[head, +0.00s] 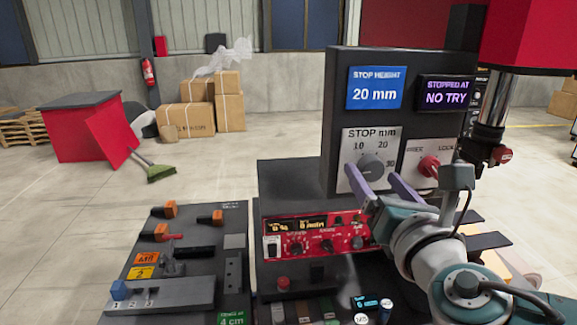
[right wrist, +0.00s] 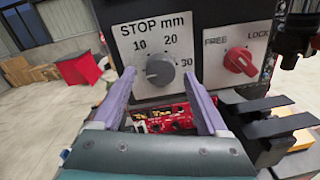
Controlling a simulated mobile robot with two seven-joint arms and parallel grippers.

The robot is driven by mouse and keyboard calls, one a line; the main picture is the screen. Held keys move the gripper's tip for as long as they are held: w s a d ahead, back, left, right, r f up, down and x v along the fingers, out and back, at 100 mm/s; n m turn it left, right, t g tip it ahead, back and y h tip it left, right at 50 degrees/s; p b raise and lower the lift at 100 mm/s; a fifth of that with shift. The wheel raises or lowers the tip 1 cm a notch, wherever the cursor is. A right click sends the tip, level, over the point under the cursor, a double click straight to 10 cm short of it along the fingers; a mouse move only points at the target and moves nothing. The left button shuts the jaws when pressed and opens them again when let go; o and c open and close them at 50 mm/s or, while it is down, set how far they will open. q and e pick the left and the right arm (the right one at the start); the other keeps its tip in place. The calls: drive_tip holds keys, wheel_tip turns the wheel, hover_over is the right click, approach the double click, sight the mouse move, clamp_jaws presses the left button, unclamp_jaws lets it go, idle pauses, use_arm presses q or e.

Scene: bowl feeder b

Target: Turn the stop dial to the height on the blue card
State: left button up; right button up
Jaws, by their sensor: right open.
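The blue card (head: 375,88) on the dark upright panel reads "STOP HEIGHT 20 mm". Below it, the grey stop dial (head: 372,166) sits on a white plate marked 10, 20 and 30. The dial also shows in the right wrist view (right wrist: 160,70); I cannot tell exactly where its pointer stands. My right gripper (head: 373,178) is open, with its two purple fingers toward the dial. In the right wrist view, the fingertips (right wrist: 158,76) frame the dial left and right; contact is not clear. My left gripper is not in view.
A display (head: 446,92) reads "STOPPED AT NO TRY". A red FREE/LOCK knob (head: 430,166) sits right of the dial, close to my right gripper. A red control box (head: 312,235) stands below the panel. A dark tray (head: 200,260) with orange-tipped parts lies left.

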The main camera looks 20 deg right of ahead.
drive_tip(key=shift+w, duration=0.25)
clamp_jaws()
idle(0.5)
